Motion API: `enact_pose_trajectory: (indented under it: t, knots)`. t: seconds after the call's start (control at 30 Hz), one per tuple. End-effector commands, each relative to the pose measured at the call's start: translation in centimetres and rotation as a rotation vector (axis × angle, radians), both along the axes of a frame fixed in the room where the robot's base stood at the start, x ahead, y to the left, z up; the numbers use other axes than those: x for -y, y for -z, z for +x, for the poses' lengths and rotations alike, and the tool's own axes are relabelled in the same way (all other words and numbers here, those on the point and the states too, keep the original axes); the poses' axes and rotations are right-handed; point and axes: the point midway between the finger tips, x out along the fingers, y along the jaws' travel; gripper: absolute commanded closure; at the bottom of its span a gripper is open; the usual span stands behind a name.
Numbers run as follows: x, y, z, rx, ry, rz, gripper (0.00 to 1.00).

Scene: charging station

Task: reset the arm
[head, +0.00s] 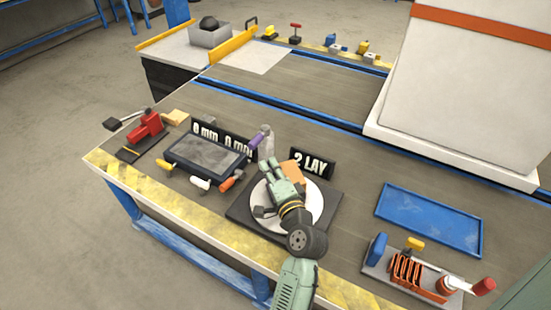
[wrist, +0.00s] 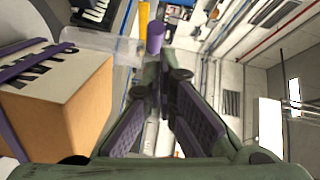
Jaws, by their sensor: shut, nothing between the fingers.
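My arm reaches up from the bottom of the head view. My gripper (head: 280,166) is above a white round plate (head: 311,206) on a dark square base. In the wrist view my gripper (wrist: 163,78) has its two dark-padded fingers converging at the far end, shut with nothing held. A tan box (head: 292,174) stands right beside the gripper in the head view. A tan box with a purple strap is large at the left of the wrist view (wrist: 75,112).
Left of the plate are a dark tray (head: 207,155), small tools and a red clamp (head: 146,128). A "2 LAY" sign (head: 312,163) stands behind the plate. At right are a blue tray (head: 430,218) and a coil fixture (head: 408,270). A large white block (head: 460,90) stands behind.

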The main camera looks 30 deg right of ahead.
Motion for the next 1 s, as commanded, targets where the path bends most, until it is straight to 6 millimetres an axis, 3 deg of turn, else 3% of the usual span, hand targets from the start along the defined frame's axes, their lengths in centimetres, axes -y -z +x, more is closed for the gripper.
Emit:
enact_pose_trajectory:
  t: [0.13,0.37,0.53,0.67,0.77,0.9,1.0]
  knots:
    - [-1.6,0.1,-1.9,0.000,0.002,0.001,1.00]
    - [-2.5,-0.2,-2.9,0.000,0.002,0.000,1.00]
    - [-2.5,-0.3,-2.9,0.000,0.002,0.000,1.00]
    - [-4.6,-2.4,-0.9,0.037,-0.041,-0.065,1.00]
    - [-8.4,-6.0,2.0,0.105,-0.106,-0.171,1.00]
    - [-16.2,-12.6,5.4,0.250,-0.204,-0.344,1.00]
    - [-22.3,-17.4,6.3,0.371,-0.259,-0.449,1.00]
